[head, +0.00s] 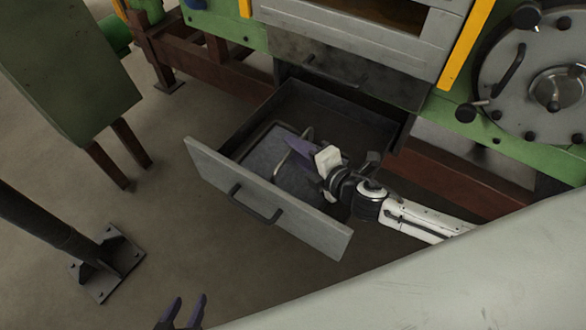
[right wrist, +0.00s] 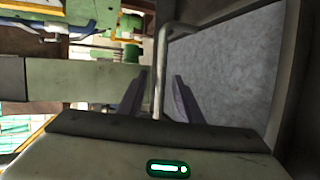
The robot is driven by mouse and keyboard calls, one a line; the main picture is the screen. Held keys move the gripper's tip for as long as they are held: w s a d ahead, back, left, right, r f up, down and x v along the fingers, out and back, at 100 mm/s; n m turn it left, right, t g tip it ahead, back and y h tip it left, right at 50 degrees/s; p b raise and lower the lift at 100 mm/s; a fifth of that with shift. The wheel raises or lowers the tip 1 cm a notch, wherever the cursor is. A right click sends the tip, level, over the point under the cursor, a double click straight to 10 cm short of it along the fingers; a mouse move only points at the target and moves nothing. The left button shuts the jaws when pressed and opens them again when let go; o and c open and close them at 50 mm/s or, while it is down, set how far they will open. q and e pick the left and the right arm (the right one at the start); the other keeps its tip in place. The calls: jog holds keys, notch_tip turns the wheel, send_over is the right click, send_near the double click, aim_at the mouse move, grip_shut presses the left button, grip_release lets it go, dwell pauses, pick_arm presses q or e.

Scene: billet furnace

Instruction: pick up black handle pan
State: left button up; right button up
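A flat dark grey pan (head: 256,152) lies inside the pulled-out drawer. A bent bar handle (head: 283,163) rises from it and looks pale grey here, not black. In the right wrist view the handle (right wrist: 161,70) runs between the two fingers, with the pan's grey surface (right wrist: 225,65) to the right. My right gripper (head: 297,147) reaches into the drawer from the right. Its fingers (right wrist: 160,100) are apart, one on each side of the handle, with visible gaps. My left gripper (head: 184,310) is at the bottom edge, open and empty, away from the drawer.
The drawer (head: 300,221) has a grey front with a black pull handle (head: 254,204) and dark side walls close around my right gripper. The green furnace frame (head: 462,117) stands behind. A black post foot (head: 106,262) stands at left. The floor in front is clear.

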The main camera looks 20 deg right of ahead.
jog(key=shift+w+a+f, duration=0.2)
jog(key=shift+w+f, duration=0.05)
jog(key=shift+w, duration=0.4)
grip_shut()
jog(key=shift+s+f, duration=0.1)
dwell(0.8)
